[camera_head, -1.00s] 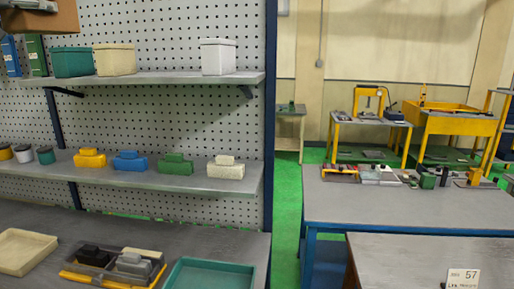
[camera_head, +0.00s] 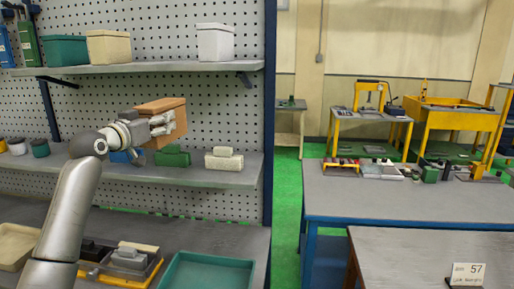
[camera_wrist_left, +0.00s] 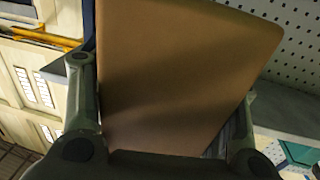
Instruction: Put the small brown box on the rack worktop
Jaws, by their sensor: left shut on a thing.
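The small brown box (camera_head: 163,116) is in my left gripper (camera_head: 160,126), in front of the middle shelf in the head view. The gripper is shut on it, and the box hangs in the air, slightly tilted. In the left wrist view the box (camera_wrist_left: 180,75) fills the middle, between the two fingers. The rack worktop (camera_head: 215,237) is the grey surface below the shelves, lower than the box. My right gripper does not show.
A green tray (camera_head: 205,272), a beige tray (camera_head: 14,246) and a yellow-framed holder (camera_head: 125,265) stand on the worktop. Green (camera_head: 172,156) and cream (camera_head: 223,159) blocks sit on the middle shelf. The worktop's back right strip is bare. A blue-legged table (camera_head: 380,200) stands right.

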